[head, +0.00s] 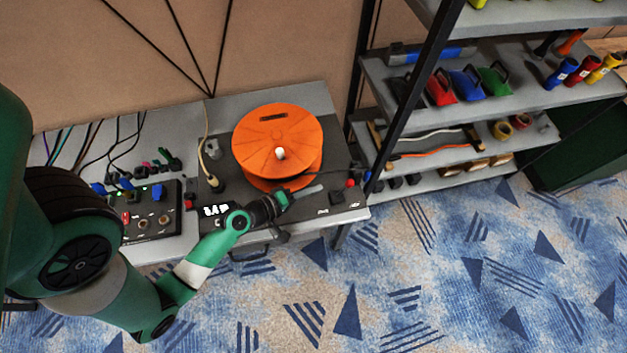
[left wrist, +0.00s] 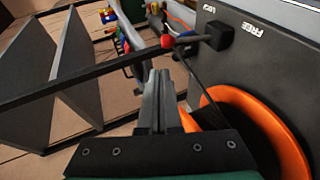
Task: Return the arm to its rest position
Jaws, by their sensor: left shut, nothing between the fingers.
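My left arm is green, white and black and comes in from the left in the head view. Its gripper (head: 302,193) is over the front edge of the dark panel on the grey bench, just in front of the orange drum. The gripper's fingers (left wrist: 158,82) are together and empty in the left wrist view. The orange drum (head: 265,143) has a round lid with a white knob and a dark slot; part of its rim (left wrist: 262,122) shows beside the fingers in the left wrist view. My right gripper is not in view.
A small red-tipped lever (head: 350,183) stands on the panel right of the gripper. A control box (head: 152,222) with cables is on the bench's left. Shelves (head: 590,92) with tools stand at the right. Blue patterned carpet (head: 450,270) in front is clear.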

